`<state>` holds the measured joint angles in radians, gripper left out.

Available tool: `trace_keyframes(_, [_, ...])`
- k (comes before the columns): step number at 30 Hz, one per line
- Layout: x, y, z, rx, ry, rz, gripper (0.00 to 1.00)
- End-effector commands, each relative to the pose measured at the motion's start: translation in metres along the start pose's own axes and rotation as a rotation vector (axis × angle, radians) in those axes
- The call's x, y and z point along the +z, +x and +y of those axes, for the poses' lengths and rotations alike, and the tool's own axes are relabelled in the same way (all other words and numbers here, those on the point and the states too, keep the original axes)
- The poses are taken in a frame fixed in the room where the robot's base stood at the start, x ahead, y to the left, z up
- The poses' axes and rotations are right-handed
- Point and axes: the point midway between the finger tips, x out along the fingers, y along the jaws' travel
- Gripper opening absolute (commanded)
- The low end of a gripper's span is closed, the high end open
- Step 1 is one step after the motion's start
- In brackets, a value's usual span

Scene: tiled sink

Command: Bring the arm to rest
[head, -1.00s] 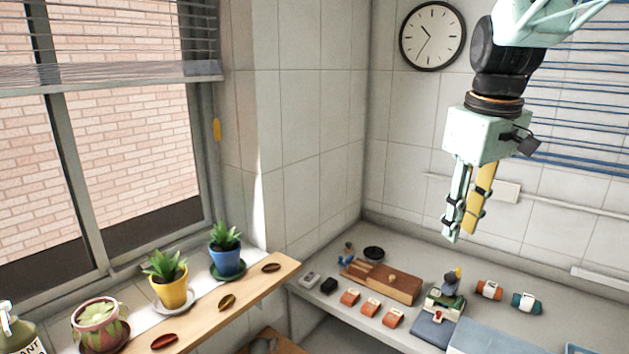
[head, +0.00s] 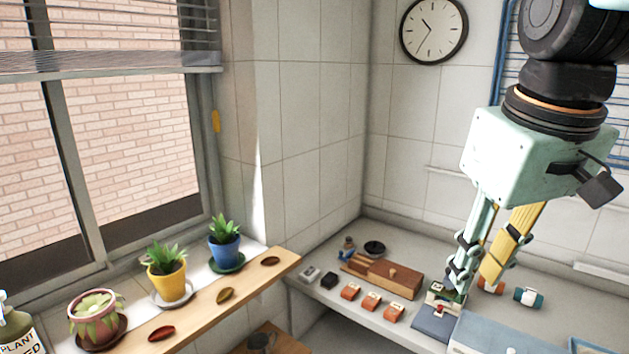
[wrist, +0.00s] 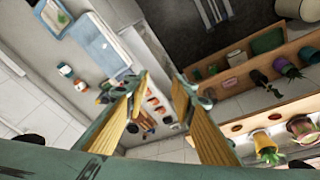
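My gripper (head: 474,278) hangs fingers down at the right of the head view, in front of the tiled wall and the back counter. Its pale green and yellow fingers stand apart with nothing seen between them. In the wrist view my gripper (wrist: 160,88) also shows two separate fingertips, with the counter and small items seen far off beyond the gap. The gripper looks clear of all surfaces. In the head view its fingertips hide part of the counter near a small green and white object (head: 443,297).
The back counter holds a wooden box (head: 385,276), several orange packets (head: 371,301), a teal roll (head: 529,297) and a blue-grey case (head: 500,335). A wooden sill (head: 200,310) at left bears potted plants, including a yellow pot (head: 167,285). A clock (head: 433,31) hangs on the wall.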

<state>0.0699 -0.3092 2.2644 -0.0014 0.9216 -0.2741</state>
Motion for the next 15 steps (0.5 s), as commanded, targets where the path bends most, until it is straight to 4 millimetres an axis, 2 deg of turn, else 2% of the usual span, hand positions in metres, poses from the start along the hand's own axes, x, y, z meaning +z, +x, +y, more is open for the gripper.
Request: trace_keyframes(15, [0.088,0.007,-0.038,-0.003,0.123,0.051,0.23])
